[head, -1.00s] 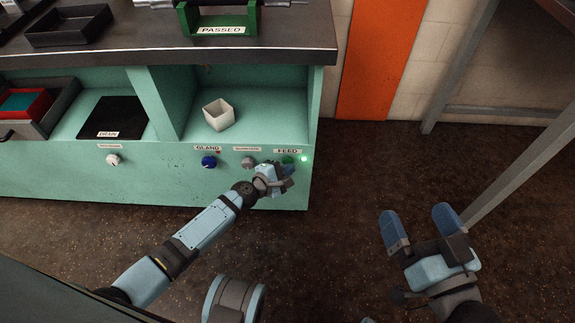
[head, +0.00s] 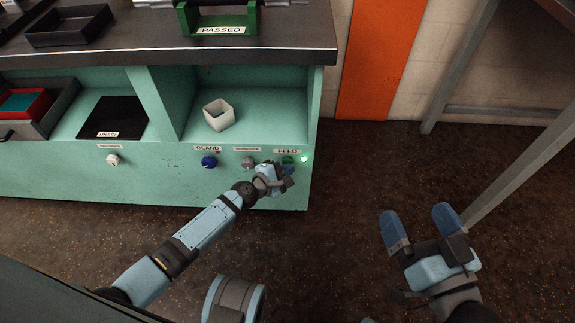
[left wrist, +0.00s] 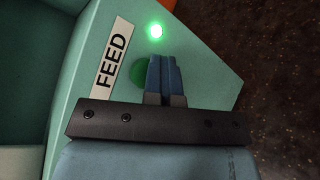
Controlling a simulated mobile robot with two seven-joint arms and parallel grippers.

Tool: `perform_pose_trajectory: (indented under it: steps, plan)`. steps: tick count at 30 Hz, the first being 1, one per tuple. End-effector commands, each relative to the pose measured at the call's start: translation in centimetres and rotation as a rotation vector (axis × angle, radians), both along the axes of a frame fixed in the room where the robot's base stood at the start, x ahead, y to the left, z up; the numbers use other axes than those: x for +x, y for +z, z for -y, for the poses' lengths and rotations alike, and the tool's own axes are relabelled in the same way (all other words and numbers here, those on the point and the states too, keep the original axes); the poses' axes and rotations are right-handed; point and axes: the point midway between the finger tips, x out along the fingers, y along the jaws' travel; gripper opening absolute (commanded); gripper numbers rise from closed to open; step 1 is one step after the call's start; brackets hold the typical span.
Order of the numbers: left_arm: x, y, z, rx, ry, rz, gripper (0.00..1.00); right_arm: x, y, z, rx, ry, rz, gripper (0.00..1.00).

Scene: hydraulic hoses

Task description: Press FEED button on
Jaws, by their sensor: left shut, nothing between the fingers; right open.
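The green FEED button (head: 288,160) is on the front panel of the teal bench, under the FEED label (head: 287,151). In the left wrist view the button (left wrist: 138,73) is partly hidden behind my fingers, beside the FEED label (left wrist: 112,61). A small lamp (head: 304,158) to its right glows green; it also shows in the left wrist view (left wrist: 155,31). My left gripper (head: 288,172) is shut and empty, its fingertips (left wrist: 161,60) at the button. I cannot tell whether they touch it. My right gripper (head: 418,222) is open and empty above the floor.
A grey knob (head: 248,162), a blue GLAND knob (head: 209,162) and a white knob (head: 113,160) sit left along the panel. A metal frame leg (head: 520,170) stands to the right.

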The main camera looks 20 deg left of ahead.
Motion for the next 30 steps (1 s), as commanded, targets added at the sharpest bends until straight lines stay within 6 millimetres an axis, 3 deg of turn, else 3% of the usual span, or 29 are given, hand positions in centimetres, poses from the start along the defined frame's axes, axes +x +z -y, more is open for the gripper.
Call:
perform_pose_trajectory:
  steps: [30]
  plan:
    - [1.4,0.4,-0.8,0.003,0.012,0.010,0.00,0.0,-0.3,0.0,0.000,0.000,0.000,0.99]
